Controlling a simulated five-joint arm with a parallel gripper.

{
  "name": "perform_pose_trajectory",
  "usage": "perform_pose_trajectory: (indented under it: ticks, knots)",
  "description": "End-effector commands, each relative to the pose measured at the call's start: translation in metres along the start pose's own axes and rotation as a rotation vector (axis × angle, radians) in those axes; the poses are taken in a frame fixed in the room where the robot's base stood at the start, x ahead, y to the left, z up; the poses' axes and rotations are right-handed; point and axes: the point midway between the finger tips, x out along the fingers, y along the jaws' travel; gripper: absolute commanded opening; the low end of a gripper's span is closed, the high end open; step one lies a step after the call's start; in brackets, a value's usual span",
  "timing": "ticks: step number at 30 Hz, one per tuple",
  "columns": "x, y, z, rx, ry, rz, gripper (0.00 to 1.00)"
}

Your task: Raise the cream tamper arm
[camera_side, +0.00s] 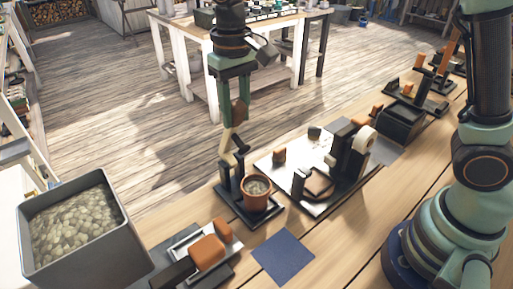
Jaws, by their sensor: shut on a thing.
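The cream tamper arm (226,142) stands steeply up, slightly tilted, from a dark post on a black base (232,212). A terracotta pot (258,202) with greyish contents stands on the same base, to the right of the post. My gripper (237,108) reaches down from above and is shut on the tamper arm near its upper end, by a brown part. The fingers partly hide this upper end, so the exact contact is hard to see.
A grey bin of pale pebbles (75,230) stands at left. An orange-brown block device (207,250) and a blue mat (283,257) lie in front. A metal plate with fixtures (300,165) is close on the right. Open floor lies behind the bench.

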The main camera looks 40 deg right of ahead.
Motion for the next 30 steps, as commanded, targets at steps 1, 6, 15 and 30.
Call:
perform_pose_trajectory:
  ticks: [1,6,15,30]
  knots:
    - [-0.002,0.000,0.000,0.000,0.002,-0.001,0.00]
    - [-0.002,0.000,-0.005,0.000,-0.018,0.007,0.00]
    - [-0.003,0.000,-0.025,-0.002,-0.113,0.044,0.00]
    - [-0.003,0.000,-0.044,-0.008,-0.221,0.081,0.00]
